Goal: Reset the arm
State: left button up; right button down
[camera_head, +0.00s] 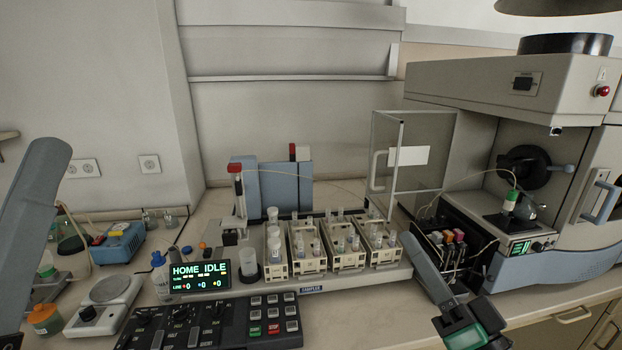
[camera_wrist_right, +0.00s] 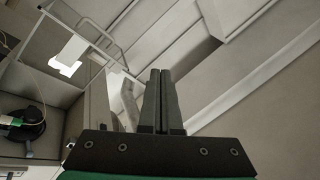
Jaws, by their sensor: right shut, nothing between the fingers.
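My right gripper (camera_head: 412,246) points up and to the left at the right front of the bench in the head view. Its green and black body is at the bottom edge. In the right wrist view the two dark fingers (camera_wrist_right: 160,75) lie side by side, shut, with nothing between them. The fingertips are over the right end of the sampler, near the last rack (camera_head: 381,250). A grey part of my left arm rises along the left edge of the head view; its jaws are not visible.
The spectrometer (camera_head: 505,85) stands at the right, with an open clear door (camera_head: 425,150). The sampler display (camera_head: 200,275) reads HOME IDLE. A black keypad panel (camera_head: 240,315) lies in front. A balance (camera_head: 105,300) and bottles stand at the left.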

jog(key=s+d+r+n+t+h+p, duration=0.1)
jog(key=s+d+r+n+t+h, duration=0.15)
jog(key=s+r, duration=0.65)
jog(key=s+d+r+n+t+h+p, duration=0.1)
jog(key=s+r+n+t+h, duration=0.25)
jog(key=s+r, duration=0.5)
notch_tip(320, 180, up, 38)
jog(key=w+p, duration=0.2)
jog(key=p, duration=3.4)
jog(key=shift+r+y+p, duration=0.2)
jog(key=shift+y+p, duration=0.1)
jog(key=shift+d+m, duration=0.1)
jog(key=shift+m, duration=0.2)
